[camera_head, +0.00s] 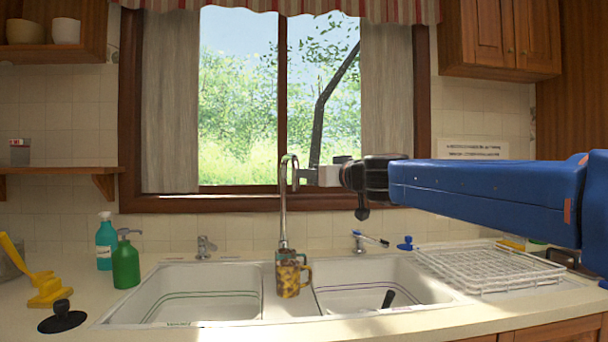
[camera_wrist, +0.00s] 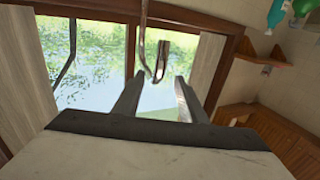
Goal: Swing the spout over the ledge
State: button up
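The metal gooseneck spout (camera_head: 284,215) rises behind the mug at the middle of the sink. Its curved top and short outlet end are at the left tip of my gripper (camera_head: 304,174). In the wrist view, which is upside down, the spout's bend (camera_wrist: 153,76) lies between my two spread fingertips, with no clear contact on either side. The outlet faces roughly forward and slightly right, above the ledge (camera_head: 291,311) between the two basins. The spout's base is hidden by the mug.
A patterned mug (camera_head: 289,279) stands at the back of the ledge. A left basin (camera_head: 205,292) and a right basin (camera_head: 370,283) flank it. Green (camera_head: 126,264) and teal (camera_head: 106,243) bottles stand left. A white dish rack (camera_head: 490,268) is at right, below my arm. The window sill (camera_head: 230,203) runs behind.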

jog(key=shift+v, duration=1.95)
jog(key=shift+w+d+f, duration=0.1)
jog(key=shift+w+d, duration=0.05)
grip_shut()
jog(key=w+d+f+m+g+y, duration=0.1)
jog(key=w+d+m+g+y, duration=0.2)
jog(key=d+m, duration=0.9)
jog(key=w+a+m+y, duration=0.1)
jog(key=w+a, duration=0.5)
jog(key=a, duration=0.8)
jog(key=shift+f+m, duration=0.2)
jog(key=shift+m, duration=0.7)
